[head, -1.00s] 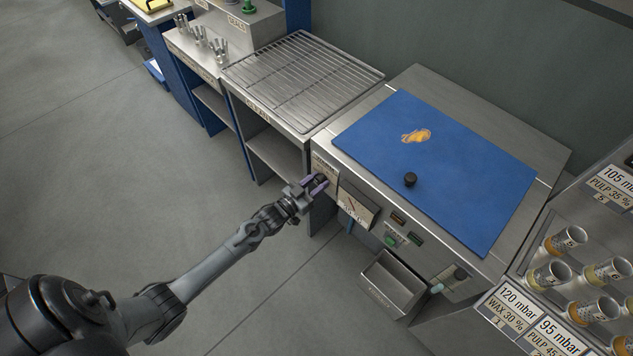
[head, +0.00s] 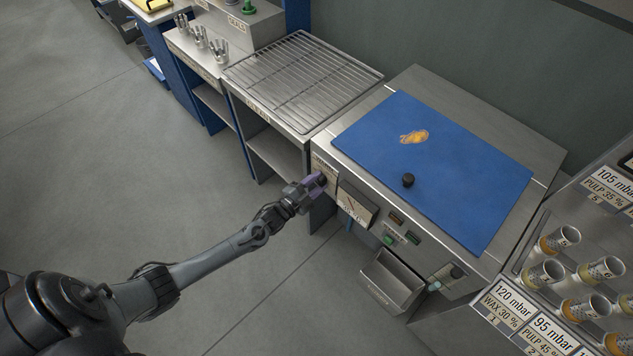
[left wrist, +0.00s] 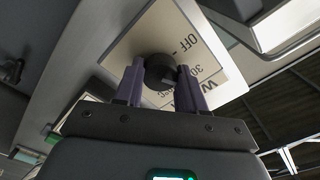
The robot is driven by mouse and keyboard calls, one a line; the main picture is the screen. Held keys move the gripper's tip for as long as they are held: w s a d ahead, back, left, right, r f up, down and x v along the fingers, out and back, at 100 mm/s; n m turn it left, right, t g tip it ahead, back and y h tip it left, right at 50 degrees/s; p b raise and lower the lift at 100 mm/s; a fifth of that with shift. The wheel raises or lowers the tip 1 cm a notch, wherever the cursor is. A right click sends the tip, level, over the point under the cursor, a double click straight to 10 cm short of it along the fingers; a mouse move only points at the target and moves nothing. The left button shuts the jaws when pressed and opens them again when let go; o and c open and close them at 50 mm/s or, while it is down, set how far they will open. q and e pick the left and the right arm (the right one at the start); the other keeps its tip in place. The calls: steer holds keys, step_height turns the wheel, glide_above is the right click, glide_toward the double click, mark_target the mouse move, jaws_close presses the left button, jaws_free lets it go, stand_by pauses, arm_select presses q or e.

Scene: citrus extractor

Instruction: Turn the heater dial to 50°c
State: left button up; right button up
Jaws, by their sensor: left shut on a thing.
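The heater dial is a dark round knob (left wrist: 159,72) on a pale scale plate (left wrist: 205,55) in the left wrist view. The plate shows "OFF" and "30"; other marks are hidden behind the fingers. My left gripper (left wrist: 160,80) has its two purple fingers on either side of the knob and is shut on it. In the head view my left gripper (head: 316,187) is at the machine's front panel, at its left end, and covers most of the dial. My right gripper is not in view.
Below are a green button (head: 389,240) and a metal bin (head: 390,282).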

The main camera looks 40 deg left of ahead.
arm_select(q)
steer(key=m, duration=0.5)
steer(key=shift+m+p, duration=0.3)
steer(key=shift+m, duration=0.1)
steer(key=m+p, duration=0.1)
steer(key=m, duration=0.5)
steer(key=m+p, duration=0.1)
steer(key=m, duration=1)
steer(key=shift+f+p, duration=0.1)
steer(key=shift+p, duration=0.3)
steer(key=o, duration=1.1)
steer(key=shift+c, duration=0.2)
steer(key=shift+s, duration=0.15)
